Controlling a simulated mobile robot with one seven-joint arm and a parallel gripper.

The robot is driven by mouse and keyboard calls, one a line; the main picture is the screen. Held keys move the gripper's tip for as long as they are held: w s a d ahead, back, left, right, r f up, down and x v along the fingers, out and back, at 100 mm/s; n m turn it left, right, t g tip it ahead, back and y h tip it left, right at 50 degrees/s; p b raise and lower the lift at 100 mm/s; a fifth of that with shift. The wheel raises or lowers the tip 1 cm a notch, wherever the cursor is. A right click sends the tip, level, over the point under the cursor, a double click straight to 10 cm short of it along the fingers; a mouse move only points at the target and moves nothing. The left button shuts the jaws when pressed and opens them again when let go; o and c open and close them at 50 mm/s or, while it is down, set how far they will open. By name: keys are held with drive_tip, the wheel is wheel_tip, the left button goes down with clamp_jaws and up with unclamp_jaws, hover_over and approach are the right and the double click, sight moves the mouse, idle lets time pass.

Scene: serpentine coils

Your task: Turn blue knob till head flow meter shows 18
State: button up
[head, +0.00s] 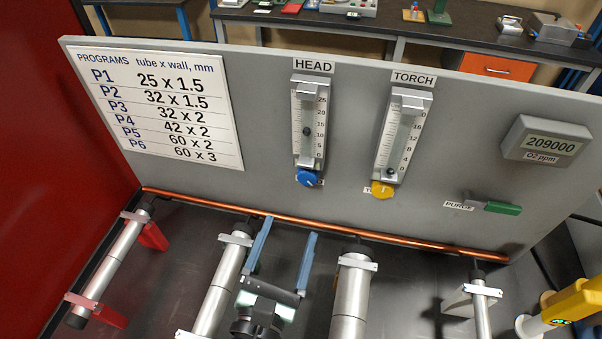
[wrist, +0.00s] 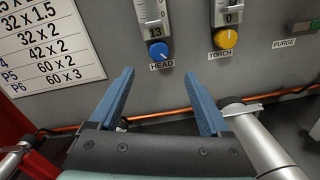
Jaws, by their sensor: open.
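The blue knob (head: 308,178) sits at the foot of the HEAD flow meter (head: 309,120) on the grey panel. In the head view the dark float stands about midway up the scale. My gripper (head: 289,228) is open and empty, its blue fingers pointing toward the panel below the knob. In the wrist view the knob appears beyond and between the fingertips (wrist: 160,75), not touched.
The yellow knob (head: 382,189) under the TORCH meter (head: 402,135) is to the right; that readout shows 0. A copper tube (head: 400,243) runs along the panel's foot. A green PURGE handle (head: 502,208) is farther right.

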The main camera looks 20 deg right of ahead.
sight(307, 181)
drive_tip(key=w+d+n+p, duration=0.1)
drive_tip(key=w+d, duration=0.1)
drive_tip(key=w, duration=0.1)
drive_tip(key=w+d+n+p, duration=0.1)
drive_tip(key=w+d+p, duration=0.1)
drive_tip(key=w+d, duration=0.1)
drive_tip(key=w+d+n+p, duration=0.1)
drive_tip(key=w+d+p, duration=0.1)
drive_tip(key=w, duration=0.2)
drive_tip(key=shift+w+d+f+n+y, duration=0.2)
drive_tip(key=shift+w+d+n+y, duration=0.1)
drive_tip(key=shift+w, duration=0.05)
clamp_jaws()
idle(0.4)
